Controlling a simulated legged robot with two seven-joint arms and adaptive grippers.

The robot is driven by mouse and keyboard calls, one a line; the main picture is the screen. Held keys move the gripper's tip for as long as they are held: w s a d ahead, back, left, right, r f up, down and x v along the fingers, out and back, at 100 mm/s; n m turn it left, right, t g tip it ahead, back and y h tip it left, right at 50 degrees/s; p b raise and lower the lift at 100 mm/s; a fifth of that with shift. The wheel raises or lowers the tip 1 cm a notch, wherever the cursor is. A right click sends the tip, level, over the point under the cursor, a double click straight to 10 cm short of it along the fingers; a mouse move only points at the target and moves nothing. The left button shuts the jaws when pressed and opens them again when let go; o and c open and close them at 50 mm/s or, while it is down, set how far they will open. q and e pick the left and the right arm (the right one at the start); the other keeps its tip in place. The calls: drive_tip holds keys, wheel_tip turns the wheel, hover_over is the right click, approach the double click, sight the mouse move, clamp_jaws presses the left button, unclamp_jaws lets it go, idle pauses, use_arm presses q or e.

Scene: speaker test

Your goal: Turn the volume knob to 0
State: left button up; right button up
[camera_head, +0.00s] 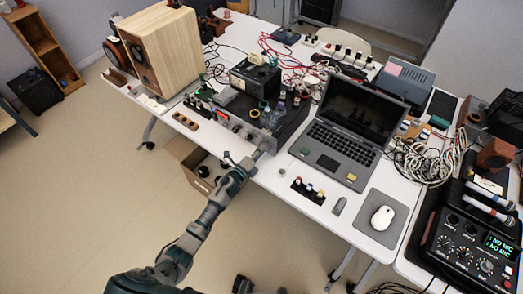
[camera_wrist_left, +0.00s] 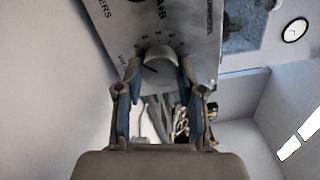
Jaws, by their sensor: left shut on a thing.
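The volume knob (camera_wrist_left: 160,57) is a round, light grey knob on a metal front panel (camera_wrist_left: 120,22) in the left wrist view. Numbers ring it, and a dark pointer line on it points to the lower left of that picture, toward the partly readable "VOL" lettering. My left gripper (camera_wrist_left: 160,68) is shut on the knob, one finger on each side. In the head view my left gripper (camera_head: 262,146) reaches the front of the amplifier (camera_head: 240,125) at the table's front edge. The knob is hidden there. My right gripper does not show clearly in either view.
An open laptop (camera_head: 345,135) stands right of the amplifier on the white table (camera_head: 285,175). A wooden speaker (camera_head: 160,50) stands at the left. Loose cables (camera_head: 420,160) and a mixer (camera_head: 470,245) are at the right. An open cardboard box (camera_head: 185,160) sits below the table edge.

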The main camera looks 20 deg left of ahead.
use_arm(q)
drive_tip(key=shift+w+a, duration=0.1)
drive_tip(key=shift+a, duration=0.2)
drive_tip(key=o, duration=1.1)
drive_tip(key=shift+o, duration=0.2)
drive_tip(key=shift+a, duration=0.1)
drive_tip(key=v, duration=1.2)
drive_tip(key=shift+f, duration=0.1)
